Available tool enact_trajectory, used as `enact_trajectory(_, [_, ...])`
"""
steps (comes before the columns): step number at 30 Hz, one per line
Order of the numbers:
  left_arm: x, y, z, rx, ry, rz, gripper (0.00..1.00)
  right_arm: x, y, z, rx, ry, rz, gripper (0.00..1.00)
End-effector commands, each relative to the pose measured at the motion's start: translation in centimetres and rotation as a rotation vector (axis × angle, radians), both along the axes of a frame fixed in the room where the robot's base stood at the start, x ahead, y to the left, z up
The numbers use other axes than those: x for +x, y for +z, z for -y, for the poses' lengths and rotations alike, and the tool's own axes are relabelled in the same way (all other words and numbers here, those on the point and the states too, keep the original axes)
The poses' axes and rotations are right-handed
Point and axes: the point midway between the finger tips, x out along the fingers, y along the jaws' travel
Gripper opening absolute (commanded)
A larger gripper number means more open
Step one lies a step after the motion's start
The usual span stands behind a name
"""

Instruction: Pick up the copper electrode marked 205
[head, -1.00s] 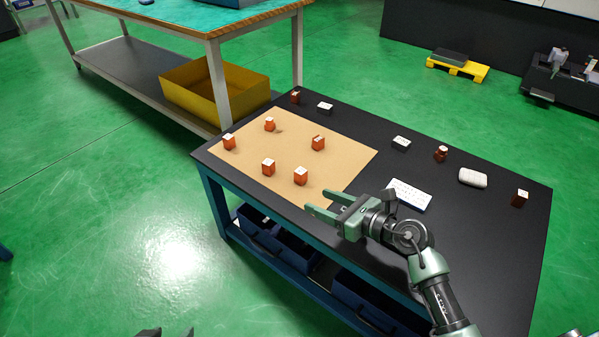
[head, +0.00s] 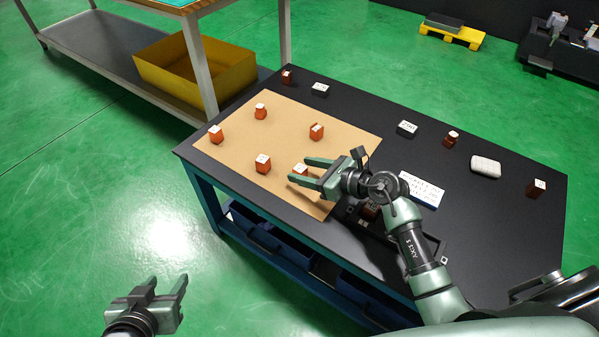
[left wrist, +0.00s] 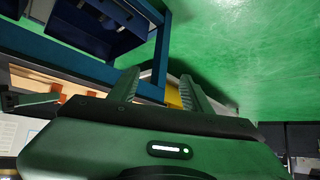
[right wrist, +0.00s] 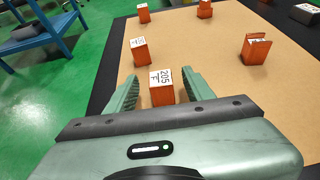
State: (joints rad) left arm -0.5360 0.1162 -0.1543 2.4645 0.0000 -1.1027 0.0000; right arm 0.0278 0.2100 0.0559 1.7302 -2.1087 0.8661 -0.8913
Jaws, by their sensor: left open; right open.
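The copper electrode marked 205 (right wrist: 161,95) shows in the right wrist view as an orange-brown block with a white labelled top. It stands upright on the tan mat (right wrist: 205,75), between the fingertips of my right gripper (right wrist: 152,90). My right gripper is open, with a finger on either side. In the head view the same electrode (head: 299,169) is partly hidden by my right gripper (head: 312,170). My left gripper (head: 168,290) is open and empty, over the floor to the left of the black table (head: 480,235).
Several other copper electrodes stand on the mat, one (head: 263,163) just left of 205 in the head view. A white labelled card (head: 422,190), dark blocks and a white rounded object (head: 486,167) lie on the table's right part. A yellow bin (head: 195,72) sits under another bench.

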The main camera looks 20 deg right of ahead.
Motion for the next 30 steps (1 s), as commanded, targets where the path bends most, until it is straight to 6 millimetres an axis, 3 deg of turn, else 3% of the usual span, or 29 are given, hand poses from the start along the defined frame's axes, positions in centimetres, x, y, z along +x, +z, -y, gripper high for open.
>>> enact_trajectory(12, [4.8, 5.2, 2.1, -0.080, -0.025, 0.345, 0.49, 3.0, -1.9, -2.2, 0.004, 0.000, 0.000, 0.53])
enact_trajectory(17, [5.5, 6.5, 2.4, -0.095, -0.029, 0.411, 0.49, 3.6, -2.1, -2.6, 0.001, -0.001, -0.001, 0.53])
enact_trajectory(24, [5.5, 6.7, 2.4, -0.096, -0.029, 0.418, 0.49, 3.7, -2.1, -2.6, 0.001, 0.000, -0.001, 0.53])
enact_trajectory(26, [5.5, 6.7, 2.4, -0.096, -0.029, 0.418, 0.49, 3.7, -2.1, -2.6, 0.001, 0.000, -0.001, 0.39])
enact_trajectory(30, [5.5, 6.7, 2.4, -0.096, -0.029, 0.417, 0.49, 3.7, -2.1, -2.6, 0.001, 0.000, -0.001, 0.00])
